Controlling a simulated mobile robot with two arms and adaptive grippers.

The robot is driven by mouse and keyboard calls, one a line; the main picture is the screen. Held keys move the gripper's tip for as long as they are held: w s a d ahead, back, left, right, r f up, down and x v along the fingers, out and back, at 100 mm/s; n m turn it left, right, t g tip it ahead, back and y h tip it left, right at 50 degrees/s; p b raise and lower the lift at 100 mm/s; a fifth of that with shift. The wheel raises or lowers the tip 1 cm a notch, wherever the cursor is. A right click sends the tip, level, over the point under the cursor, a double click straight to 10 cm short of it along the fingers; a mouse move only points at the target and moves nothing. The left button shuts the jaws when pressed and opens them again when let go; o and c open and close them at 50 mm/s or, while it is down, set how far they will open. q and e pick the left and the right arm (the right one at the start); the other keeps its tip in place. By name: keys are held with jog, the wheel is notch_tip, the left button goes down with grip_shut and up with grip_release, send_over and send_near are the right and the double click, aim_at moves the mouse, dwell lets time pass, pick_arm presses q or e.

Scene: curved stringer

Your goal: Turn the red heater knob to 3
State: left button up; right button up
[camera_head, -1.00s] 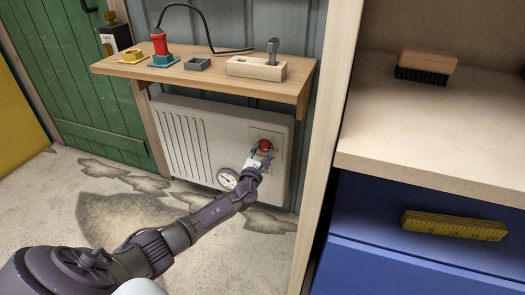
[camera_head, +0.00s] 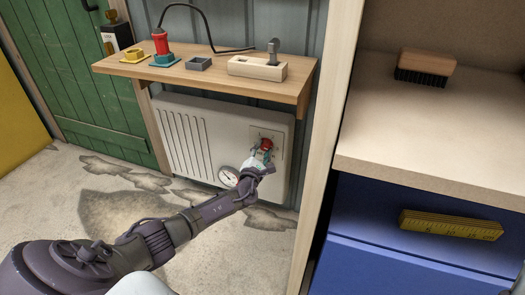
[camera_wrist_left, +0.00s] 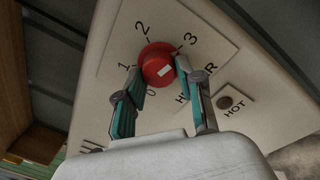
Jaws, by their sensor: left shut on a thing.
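The red heater knob (camera_head: 265,144) sits on a pale plate on the front of the white heater (camera_head: 187,137). In the left wrist view the knob (camera_wrist_left: 158,62) has a short white mark on its face and stands among the printed numbers 0, 1, 2 and 3. I cannot tell exactly which number the mark points to. My left gripper (camera_head: 262,154) reaches the knob from below. In the left wrist view its two teal fingers (camera_wrist_left: 159,72) are shut on the knob, one on each side.
A round gauge (camera_head: 228,177) is low on the heater, close to my left wrist. A wooden shelf (camera_head: 215,73) with several small objects is above. A wooden post (camera_head: 325,120) and a blue drawer unit (camera_head: 410,265) stand to the right. Floor is open at left.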

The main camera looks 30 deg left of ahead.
pick_arm(q)
jog(key=shift+f, duration=0.1)
jog(key=o, duration=1.1)
jog(key=shift+o, duration=0.2)
jog(key=v, duration=1.2)
